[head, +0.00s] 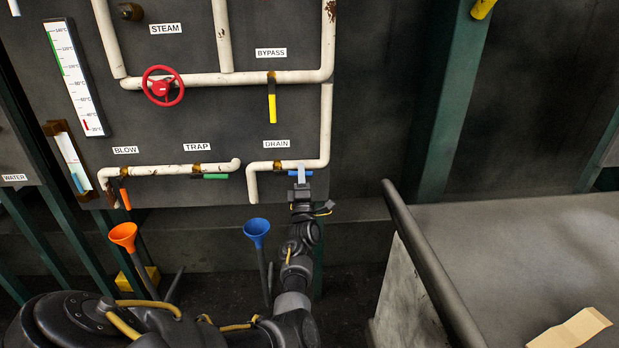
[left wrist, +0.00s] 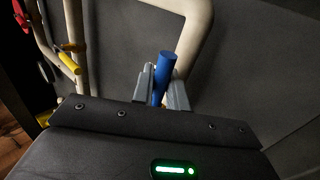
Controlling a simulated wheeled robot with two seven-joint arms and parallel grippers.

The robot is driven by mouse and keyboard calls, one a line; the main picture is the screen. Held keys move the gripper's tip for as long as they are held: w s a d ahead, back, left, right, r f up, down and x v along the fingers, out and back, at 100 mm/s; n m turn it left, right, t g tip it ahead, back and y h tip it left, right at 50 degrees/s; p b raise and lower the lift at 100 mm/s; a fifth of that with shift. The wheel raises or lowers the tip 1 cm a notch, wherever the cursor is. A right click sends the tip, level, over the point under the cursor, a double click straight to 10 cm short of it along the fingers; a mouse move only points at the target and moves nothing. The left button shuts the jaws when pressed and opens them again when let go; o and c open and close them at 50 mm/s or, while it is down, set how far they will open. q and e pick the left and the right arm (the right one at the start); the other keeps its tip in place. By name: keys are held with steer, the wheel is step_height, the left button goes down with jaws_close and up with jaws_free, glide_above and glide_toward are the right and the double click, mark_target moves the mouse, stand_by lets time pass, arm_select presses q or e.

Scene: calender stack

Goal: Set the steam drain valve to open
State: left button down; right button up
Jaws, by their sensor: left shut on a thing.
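The drain valve (head: 278,165) sits on a white pipe under the DRAIN label (head: 276,143). Its blue handle (head: 308,173) points right, about level and roughly along the pipe run. My left gripper (head: 299,175) is at this handle, with its fingers hiding the handle's middle. In the left wrist view the blue handle (left wrist: 164,75) stands between the two grey fingers (left wrist: 160,88), which are shut on it. My right gripper is not in view.
A yellow bypass handle (head: 272,108) hangs above, near a red handwheel (head: 162,87). A green trap handle (head: 216,176) lies to the left. A blue funnel (head: 257,230) and an orange funnel (head: 123,234) stand below. A grey table (head: 530,240) with a dark rail (head: 425,255) is at right.

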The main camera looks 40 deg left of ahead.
arm_select(q)
steer(key=shift+n, duration=0.3)
steer(key=c, duration=1.5)
jaws_free()
steer(key=shift+r, duration=0.1)
steer(key=shift+o, duration=0.2)
